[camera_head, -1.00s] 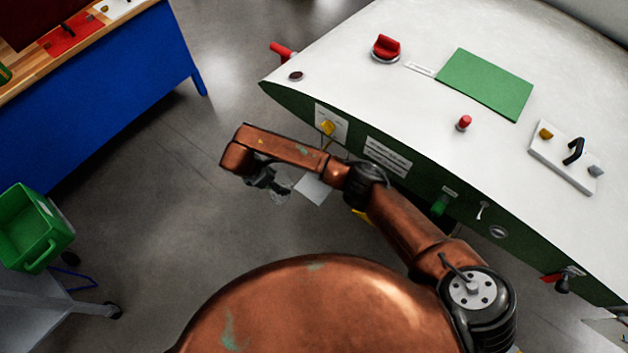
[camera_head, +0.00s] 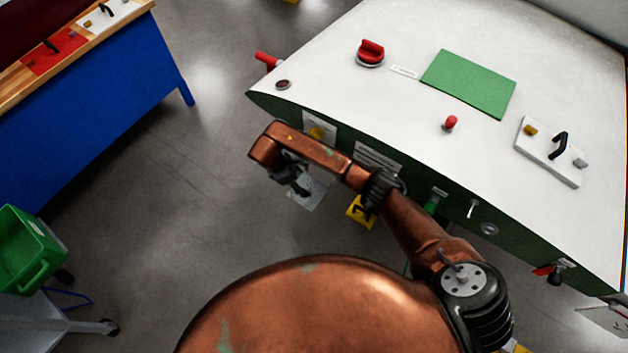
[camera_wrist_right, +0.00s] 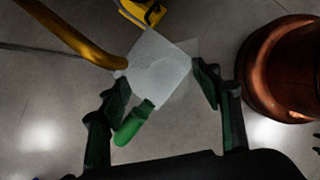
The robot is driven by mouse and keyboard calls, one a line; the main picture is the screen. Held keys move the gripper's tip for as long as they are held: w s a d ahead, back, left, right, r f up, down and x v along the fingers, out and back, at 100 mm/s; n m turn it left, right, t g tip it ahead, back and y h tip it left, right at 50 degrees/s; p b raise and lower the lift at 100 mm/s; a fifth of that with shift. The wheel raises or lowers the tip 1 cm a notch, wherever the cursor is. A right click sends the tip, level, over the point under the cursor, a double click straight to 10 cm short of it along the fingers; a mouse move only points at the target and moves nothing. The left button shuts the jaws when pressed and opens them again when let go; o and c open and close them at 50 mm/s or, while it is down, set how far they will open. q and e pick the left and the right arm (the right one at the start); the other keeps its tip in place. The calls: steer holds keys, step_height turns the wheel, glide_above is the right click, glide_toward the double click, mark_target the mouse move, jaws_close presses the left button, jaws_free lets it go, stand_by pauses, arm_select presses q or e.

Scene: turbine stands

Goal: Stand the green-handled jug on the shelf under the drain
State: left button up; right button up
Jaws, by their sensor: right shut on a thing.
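The jug's green handle (camera_wrist_right: 133,122) shows between the fingers in the right wrist view. Its clear body is hard to make out against the floor and the pale shelf. My right gripper (camera_wrist_right: 158,78) is shut on the jug, one finger on each side. In the head view the right gripper (camera_head: 296,184) is low beside the green-and-white housing, over the pale square shelf (camera_head: 309,192). The shelf (camera_wrist_right: 162,76) lies beyond the handle in the wrist view. A yellow pipe (camera_wrist_right: 75,35), perhaps the drain, ends near the shelf's left corner. I cannot tell whether jug and shelf touch.
The white-topped housing (camera_head: 420,115) with knobs and levers stands close along the right. A yellow numbered marker (camera_head: 360,211) is near the shelf. A green bin (camera_head: 30,250) on a grey cart and a blue workbench (camera_head: 100,125) are left, with clear floor between.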

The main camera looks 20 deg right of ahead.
mark_target(311, 178)
steer(key=d, duration=0.2)
steer(key=d+f, duration=0.1)
steer(key=d, duration=0.1)
steer(key=shift+s+d+f, duration=0.1)
steer(key=shift+d+f, duration=0.1)
steer(key=shift+d, duration=0.2)
steer(key=shift+a, duration=0.1)
steer(key=shift+f, duration=0.1)
steer(key=shift+f+b, duration=0.35)
steer(key=shift+f, duration=0.15)
steer(key=o, duration=1.4)
steer(key=shift+c, duration=0.2)
steer(key=p+v, duration=0.1)
steer(key=v, duration=0.3)
steer(key=p+v, duration=0.1)
steer(key=v, duration=0.3)
steer(key=p+v, duration=0.1)
steer(key=v, duration=0.4)
steer(key=shift+d+r, duration=0.15)
steer(key=shift+d, duration=0.15)
